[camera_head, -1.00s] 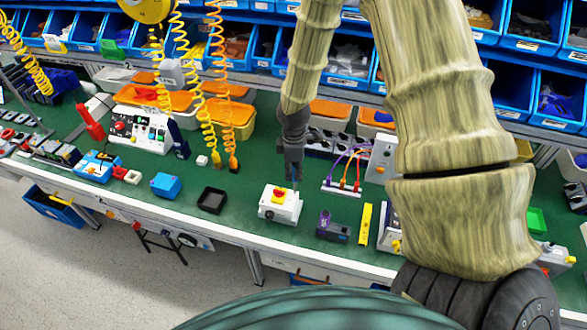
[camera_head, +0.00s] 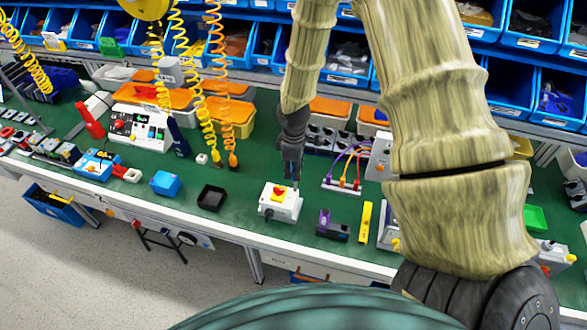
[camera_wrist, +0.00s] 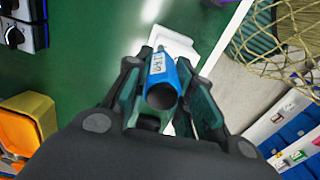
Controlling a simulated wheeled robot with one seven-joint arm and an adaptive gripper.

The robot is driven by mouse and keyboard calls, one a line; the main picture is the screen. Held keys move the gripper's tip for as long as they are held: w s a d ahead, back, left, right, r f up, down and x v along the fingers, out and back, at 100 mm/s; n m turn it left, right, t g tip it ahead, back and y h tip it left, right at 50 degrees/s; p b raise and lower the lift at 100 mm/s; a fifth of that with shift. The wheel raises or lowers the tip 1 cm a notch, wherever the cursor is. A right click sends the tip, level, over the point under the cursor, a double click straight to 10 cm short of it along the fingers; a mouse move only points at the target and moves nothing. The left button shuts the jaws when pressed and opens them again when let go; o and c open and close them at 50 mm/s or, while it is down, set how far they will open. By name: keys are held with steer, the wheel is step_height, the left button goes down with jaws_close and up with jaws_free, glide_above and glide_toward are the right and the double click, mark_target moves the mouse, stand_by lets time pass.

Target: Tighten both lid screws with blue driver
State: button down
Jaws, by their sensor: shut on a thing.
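My gripper (camera_head: 292,160) hangs over the back right part of a white switch box (camera_head: 279,212) on the green bench. The box has a red knob on a yellow plate (camera_head: 279,194) on its lid. In the wrist view my gripper (camera_wrist: 165,100) is shut on the blue driver (camera_wrist: 160,73), which carries a white label. The driver points away from the camera towards the white box (camera_wrist: 178,44), which it partly covers. The lid screws are too small or hidden, and I cannot tell whether the tip touches one.
A black tray (camera_head: 211,198) and a blue box (camera_head: 165,183) stand left of the switch box. A purple and black part (camera_head: 332,226) and a yellow bar (camera_head: 365,223) lie to its right. Coiled yellow cables (camera_head: 203,115) hang at the left. Blue bins line the back.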

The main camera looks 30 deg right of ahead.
steer(key=m, duration=0.4)
steer(key=shift+w, duration=0.1)
steer(key=shift+m, duration=0.7)
steer(key=m, duration=0.3)
steer(key=shift+d, duration=0.15)
steer(key=m, duration=0.4)
steer(key=shift+f, duration=0.15)
steer(key=shift+d+m, duration=0.1)
steer(key=shift+m, duration=0.4)
